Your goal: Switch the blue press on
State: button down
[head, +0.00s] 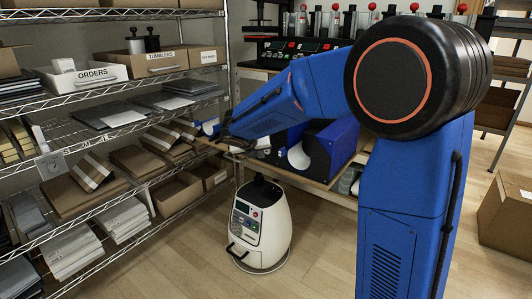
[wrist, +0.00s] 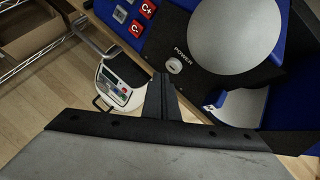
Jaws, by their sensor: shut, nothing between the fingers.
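The blue press (head: 335,145) stands on a bench behind my arm, which hides part of it in the head view. In the wrist view its dark front panel (wrist: 205,82) fills the upper right. A round, pale button (wrist: 174,66) under the word POWER is on that panel. My gripper (wrist: 161,78) is shut and empty, its dark fingertips just below and left of the button. I cannot tell whether they touch it. Red C+ (wrist: 148,8) and C- (wrist: 136,28) buttons are above left. In the head view I cannot make out the fingertips.
A white wheeled machine (head: 260,228) stands on the floor below the bench; it also shows in the wrist view (wrist: 117,88). Wire shelving (head: 150,105) with boxes lines the left. Other presses (head: 300,50) stand behind. A cardboard box (head: 505,215) is at the right. The front floor is clear.

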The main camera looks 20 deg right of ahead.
jog(key=shift+w+d, duration=0.2)
jog(key=shift+d, duration=0.05)
jog(key=shift+w+d, duration=0.3)
jog(key=shift+d, duration=0.1)
dwell(0.9)
jog(key=shift+s+a, duration=0.6)
jog(key=shift+a, duration=0.2)
jog(key=shift+s+a, duration=0.9)
jog(key=shift+a, duration=0.3)
jog(key=shift+s+a, duration=0.85)
jog(key=shift+a, duration=0.35)
